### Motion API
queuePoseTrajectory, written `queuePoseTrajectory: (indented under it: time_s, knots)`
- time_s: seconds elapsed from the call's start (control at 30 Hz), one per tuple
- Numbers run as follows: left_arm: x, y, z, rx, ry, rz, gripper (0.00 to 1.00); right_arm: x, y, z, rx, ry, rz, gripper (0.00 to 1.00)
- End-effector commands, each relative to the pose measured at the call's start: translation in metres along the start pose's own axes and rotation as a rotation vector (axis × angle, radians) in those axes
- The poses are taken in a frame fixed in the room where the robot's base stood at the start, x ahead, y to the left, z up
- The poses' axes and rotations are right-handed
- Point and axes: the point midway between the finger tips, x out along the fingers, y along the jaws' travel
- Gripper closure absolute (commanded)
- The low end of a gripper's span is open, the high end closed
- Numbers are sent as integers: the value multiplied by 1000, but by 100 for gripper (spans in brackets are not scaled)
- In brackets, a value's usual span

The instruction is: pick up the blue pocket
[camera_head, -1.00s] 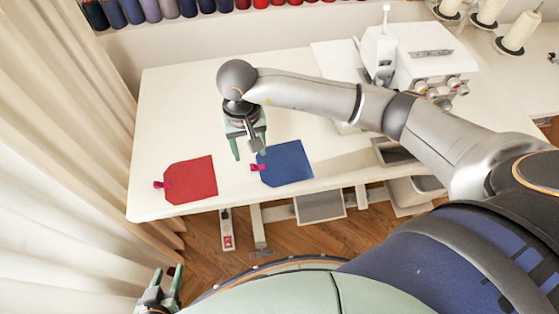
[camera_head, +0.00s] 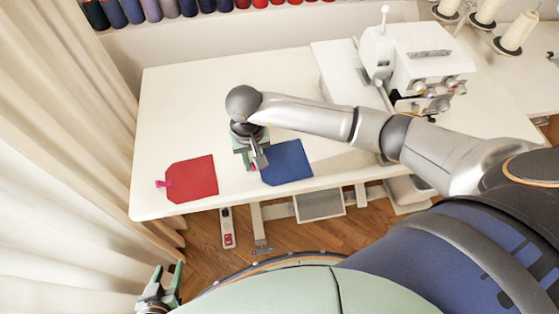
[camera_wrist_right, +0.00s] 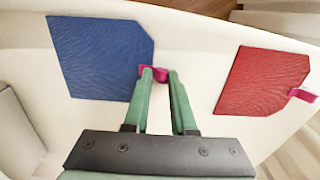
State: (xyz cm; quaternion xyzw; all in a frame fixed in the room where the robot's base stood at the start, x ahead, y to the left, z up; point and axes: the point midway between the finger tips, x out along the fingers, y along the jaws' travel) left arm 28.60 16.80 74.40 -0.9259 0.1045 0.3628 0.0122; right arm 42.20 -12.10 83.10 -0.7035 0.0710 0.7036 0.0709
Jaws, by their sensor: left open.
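The blue pocket (camera_head: 288,162) lies flat on the white table, right of the red one. Its pink tab (camera_wrist_right: 160,73) shows between and beside my right fingertips in the wrist view, where the blue cloth (camera_wrist_right: 98,55) is at upper left. My right gripper (camera_head: 252,165) points down at the pocket's left end. Its fingers (camera_wrist_right: 160,72) stand apart, with the tab at their tips; whether they touch it I cannot tell. My left gripper (camera_head: 168,278) is open and empty at the bottom left, away from the table.
A red pocket (camera_head: 192,178) with a pink tab lies to the left on the white table (camera_head: 190,100). A white sewing machine (camera_head: 415,60) stands at the back right. Thread spools (camera_head: 130,10) line the back, and a curtain (camera_head: 60,120) hangs at the left.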

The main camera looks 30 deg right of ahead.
Motion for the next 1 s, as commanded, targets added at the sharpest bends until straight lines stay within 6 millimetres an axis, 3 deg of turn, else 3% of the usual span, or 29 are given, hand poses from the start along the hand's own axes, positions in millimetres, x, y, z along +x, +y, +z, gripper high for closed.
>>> queuePoseTrajectory:
  time_s: [0.2, 0.77, 1.0]
  knots:
    - [0, 0, 0, 0, 0, 0, 50, 0, 0, 0, 0, 0, 0, 100]
    - [1, 0, 1, 0, 0, 0, 50, -3, 0, -1, 0, 2, 0, 100]
    - [8, -1, 8, 0, 1, 0, 50, -29, 0, -2, -2, 9, -1, 100]
